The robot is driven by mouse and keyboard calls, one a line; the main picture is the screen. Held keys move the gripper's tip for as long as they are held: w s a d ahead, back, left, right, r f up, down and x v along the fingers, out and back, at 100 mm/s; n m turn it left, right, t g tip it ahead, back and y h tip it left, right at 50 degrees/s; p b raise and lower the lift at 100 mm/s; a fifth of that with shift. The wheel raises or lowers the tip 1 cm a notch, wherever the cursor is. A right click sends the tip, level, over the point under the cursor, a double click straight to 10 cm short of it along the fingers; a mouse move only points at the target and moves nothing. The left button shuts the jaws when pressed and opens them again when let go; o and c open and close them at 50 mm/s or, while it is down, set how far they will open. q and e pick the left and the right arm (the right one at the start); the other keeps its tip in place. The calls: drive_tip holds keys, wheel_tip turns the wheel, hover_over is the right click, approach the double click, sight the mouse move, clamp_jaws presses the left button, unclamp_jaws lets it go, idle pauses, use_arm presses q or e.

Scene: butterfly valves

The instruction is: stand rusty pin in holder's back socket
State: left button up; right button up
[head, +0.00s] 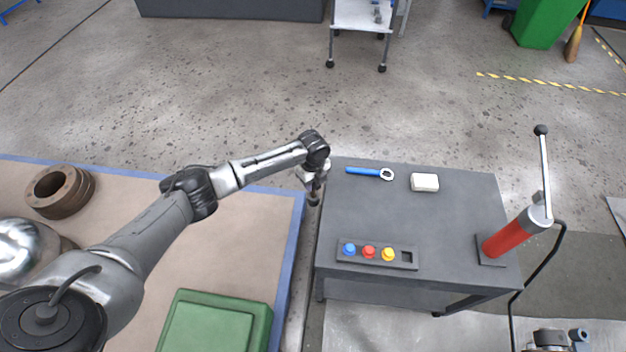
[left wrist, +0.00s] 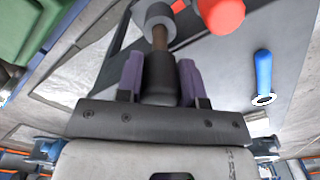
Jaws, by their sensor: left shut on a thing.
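The pin (left wrist: 160,38) has a rusty brown shaft, a grey round end and a dark thick part between my left gripper's fingers. My left gripper (head: 314,186) is shut on it, just off the left edge of the table in the head view; its fingers show in the left wrist view (left wrist: 160,78). The pin's dark end (head: 313,201) points down in the head view. The dark holder (head: 378,264) lies near the table's front edge, right of and nearer than the gripper. Blue, red and yellow knobs stand in it, with an empty square socket (head: 407,257) at its right end. My right gripper is not in view.
A red hand pump (head: 510,237) with a tall lever stands at the right. The table's middle is clear. A green box (head: 215,322) stands at lower left.

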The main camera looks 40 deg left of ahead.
use_arm(q)
drive_tip(key=shift+f+b, duration=0.4)
drive_tip(key=shift+f, duration=0.35)
drive_tip(key=shift+f+b, duration=0.6)
drive_tip(key=shift+f, duration=0.5)
drive_tip(key=shift+f+b, duration=0.35)
drive_tip(key=shift+f, duration=0.25)
drive_tip(key=shift+f, duration=0.3)
drive_tip(key=o, duration=1.5)
drive_tip(key=shift+r, duration=0.1)
